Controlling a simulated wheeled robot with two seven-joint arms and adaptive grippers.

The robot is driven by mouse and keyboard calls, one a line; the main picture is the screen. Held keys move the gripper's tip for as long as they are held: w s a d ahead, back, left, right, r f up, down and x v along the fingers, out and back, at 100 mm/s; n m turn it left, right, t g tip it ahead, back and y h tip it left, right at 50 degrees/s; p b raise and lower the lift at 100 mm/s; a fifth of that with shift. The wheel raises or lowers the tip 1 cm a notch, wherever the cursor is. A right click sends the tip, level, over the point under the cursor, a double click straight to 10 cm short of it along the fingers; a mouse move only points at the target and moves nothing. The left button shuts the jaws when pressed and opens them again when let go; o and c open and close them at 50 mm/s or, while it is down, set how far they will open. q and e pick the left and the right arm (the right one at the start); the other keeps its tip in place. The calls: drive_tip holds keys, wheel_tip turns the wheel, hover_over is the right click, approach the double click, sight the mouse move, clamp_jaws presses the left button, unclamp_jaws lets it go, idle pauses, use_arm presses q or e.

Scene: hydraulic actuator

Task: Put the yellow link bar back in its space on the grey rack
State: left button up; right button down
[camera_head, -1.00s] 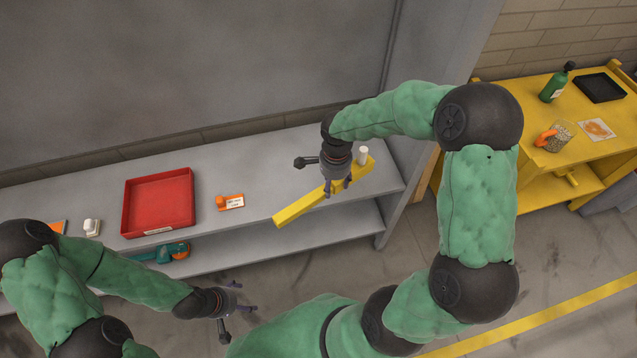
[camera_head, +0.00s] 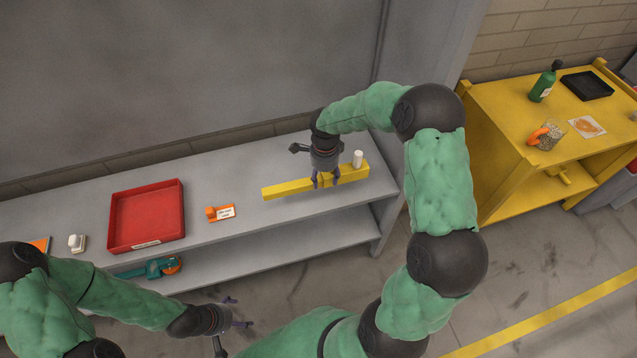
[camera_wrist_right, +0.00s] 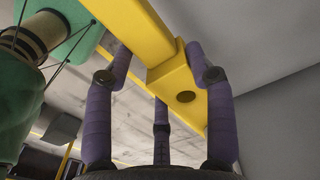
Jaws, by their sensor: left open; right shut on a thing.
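The yellow link bar (camera_head: 290,188) is a long bar held by my right gripper (camera_head: 326,182) at the right part of the grey rack. It lies roughly along the rack's front edge in the head view; whether it touches the shelf I cannot tell. In the right wrist view the bar (camera_wrist_right: 150,35) passes between the purple fingers, with a thicker block and a dark round spot. The grey rack (camera_head: 250,235) has an upper and a lower shelf. A white peg-like piece (camera_head: 357,159) shows just behind the bar. My left gripper (camera_head: 232,312) is open and empty, in front of the rack.
A red tray (camera_head: 113,215) and an orange labelled item (camera_head: 220,212) sit on the upper shelf, left of the bar. A teal tool (camera_head: 155,268) lies on the lower shelf. A yellow table (camera_head: 500,120) stands at the right with a green bottle (camera_head: 543,86).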

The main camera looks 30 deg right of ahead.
sight(319, 175)
drive_tip(key=w+f, duration=0.1)
drive_tip(key=f, duration=0.1)
drive_tip(key=w+f+b, duration=0.1)
drive_tip(key=w, duration=0.1)
drive_tip(key=w+f+b, duration=0.1)
drive_tip(key=f, duration=0.1)
drive_tip(key=shift+w+d+f, duration=0.3)
drive_tip(key=shift+d, duration=0.1)
drive_tip(key=shift+w+f+b, duration=0.1)
drive_tip(key=shift+f+b, duration=0.65)
drive_tip(key=shift+f, duration=0.85)
drive_tip(key=shift+f, duration=0.2)
drive_tip(key=shift+c, duration=2.1)
unclamp_jaws()
drive_tip(key=shift+r, duration=0.15)
